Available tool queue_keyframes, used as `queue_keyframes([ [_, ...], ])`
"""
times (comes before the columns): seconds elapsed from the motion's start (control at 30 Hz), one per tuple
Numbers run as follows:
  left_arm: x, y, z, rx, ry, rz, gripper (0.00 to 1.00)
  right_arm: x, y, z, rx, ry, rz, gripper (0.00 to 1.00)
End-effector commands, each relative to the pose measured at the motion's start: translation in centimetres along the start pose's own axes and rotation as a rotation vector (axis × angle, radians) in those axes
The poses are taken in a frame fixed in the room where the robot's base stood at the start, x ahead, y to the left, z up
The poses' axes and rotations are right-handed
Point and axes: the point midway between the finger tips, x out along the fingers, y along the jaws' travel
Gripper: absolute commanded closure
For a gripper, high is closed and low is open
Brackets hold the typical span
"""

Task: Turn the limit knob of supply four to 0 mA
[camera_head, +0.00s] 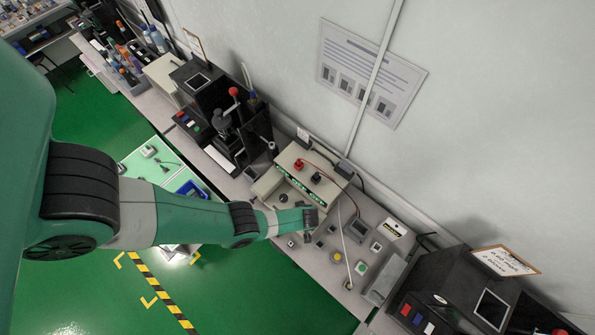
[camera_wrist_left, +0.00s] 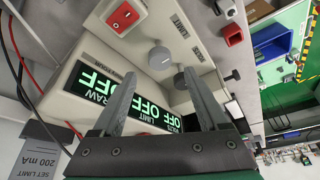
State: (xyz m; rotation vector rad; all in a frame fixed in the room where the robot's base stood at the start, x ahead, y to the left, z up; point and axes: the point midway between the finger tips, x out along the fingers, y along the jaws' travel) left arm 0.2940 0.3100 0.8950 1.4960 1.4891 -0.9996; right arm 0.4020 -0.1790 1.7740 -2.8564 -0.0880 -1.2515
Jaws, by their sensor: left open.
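The cream supply box (camera_head: 303,159) stands against the wall, with green displays on its front and a red and a black terminal on top. In the left wrist view its panel (camera_wrist_left: 140,40) appears inverted; the displays (camera_wrist_left: 130,105) read OFF. A grey round knob (camera_wrist_left: 160,56) is by the LIMIT lettering, and a smaller dark knob (camera_wrist_left: 180,80) is near it. My left gripper (camera_head: 311,218) is at the supply's front right. In the left wrist view the open fingers (camera_wrist_left: 160,74) point at the panel, either side of the grey knob's line; contact cannot be told. My right gripper is out of view.
A red rocker switch (camera_wrist_left: 123,15) is on the panel. A card (camera_wrist_left: 36,155) reads SET LIMIT 200 mA. Red and black leads run beside the supply.

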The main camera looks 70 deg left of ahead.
Motion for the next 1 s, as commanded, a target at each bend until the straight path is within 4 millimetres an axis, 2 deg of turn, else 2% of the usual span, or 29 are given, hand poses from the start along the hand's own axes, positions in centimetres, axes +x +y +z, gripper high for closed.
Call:
queue_keyframes([
  [0.03,-2.4,0.0,-0.5,0.003,0.000,0.001,0.23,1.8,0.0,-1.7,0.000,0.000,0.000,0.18],
  [0.1,-3.8,0.0,-0.4,0.003,0.000,0.000,0.23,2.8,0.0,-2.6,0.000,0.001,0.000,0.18],
  [0.3,-6.2,0.0,-0.2,0.002,0.000,-0.001,0.23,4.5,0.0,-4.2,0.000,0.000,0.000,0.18],
  [1.0,-6.5,0.0,0.0,0.000,0.000,0.000,0.23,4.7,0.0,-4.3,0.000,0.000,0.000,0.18],
])
